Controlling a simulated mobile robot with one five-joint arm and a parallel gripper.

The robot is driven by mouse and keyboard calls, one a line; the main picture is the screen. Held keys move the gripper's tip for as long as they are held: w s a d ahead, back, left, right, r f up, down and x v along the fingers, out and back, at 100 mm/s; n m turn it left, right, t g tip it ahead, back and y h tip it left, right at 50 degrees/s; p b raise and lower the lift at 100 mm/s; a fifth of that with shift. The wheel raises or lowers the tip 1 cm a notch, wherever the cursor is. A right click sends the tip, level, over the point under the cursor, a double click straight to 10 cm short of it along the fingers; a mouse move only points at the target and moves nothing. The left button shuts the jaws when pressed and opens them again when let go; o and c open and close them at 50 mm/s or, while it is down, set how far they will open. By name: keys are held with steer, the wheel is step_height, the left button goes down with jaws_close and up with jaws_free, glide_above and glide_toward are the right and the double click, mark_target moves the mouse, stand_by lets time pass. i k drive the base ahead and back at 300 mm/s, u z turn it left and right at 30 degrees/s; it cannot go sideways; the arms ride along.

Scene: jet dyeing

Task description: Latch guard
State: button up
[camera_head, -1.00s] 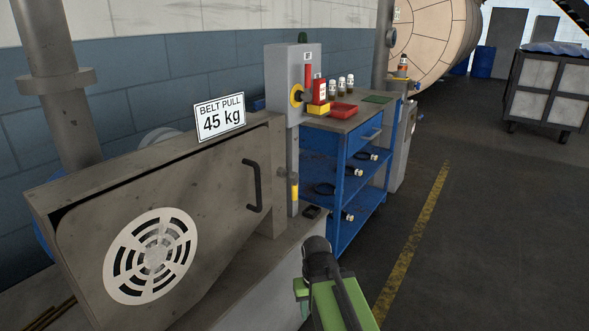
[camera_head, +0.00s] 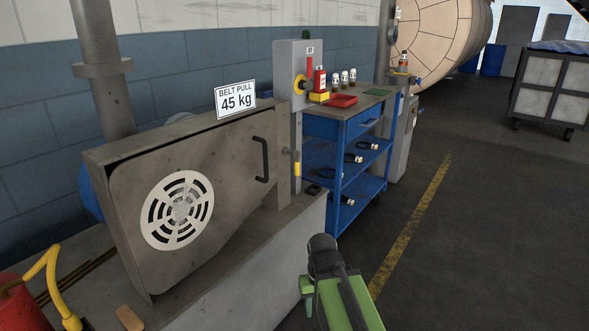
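The guard (camera_head: 225,200) is a grey metal cover with a round white vent and a black handle (camera_head: 261,160), on a pale base at the left. Its panel stands against the housing, with a dark gap along the top edge. A small latch-like fitting with a yellow end (camera_head: 297,165) sits at the guard's right edge; I cannot tell whether it is fastened. My green and black arm reaches up from the bottom, right of the base, apart from the guard. My gripper (camera_head: 307,292) shows only partly at its end, and its fingers are not clear.
A sign (camera_head: 236,101) reading "BELT PULL 45 kg" stands on the guard. Behind is a grey switch box (camera_head: 292,62) with a red lever, then a blue cart (camera_head: 345,150) holding a red tray (camera_head: 342,101).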

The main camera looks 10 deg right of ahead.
mark_target(297, 153)
steer(key=z, duration=0.15)
steer(key=k, duration=0.15)
steer(key=u, duration=3.2)
steer(key=k, duration=1.55)
steer(key=z, duration=1.3)
steer(key=i, duration=1.1)
steer(key=z, duration=0.1)
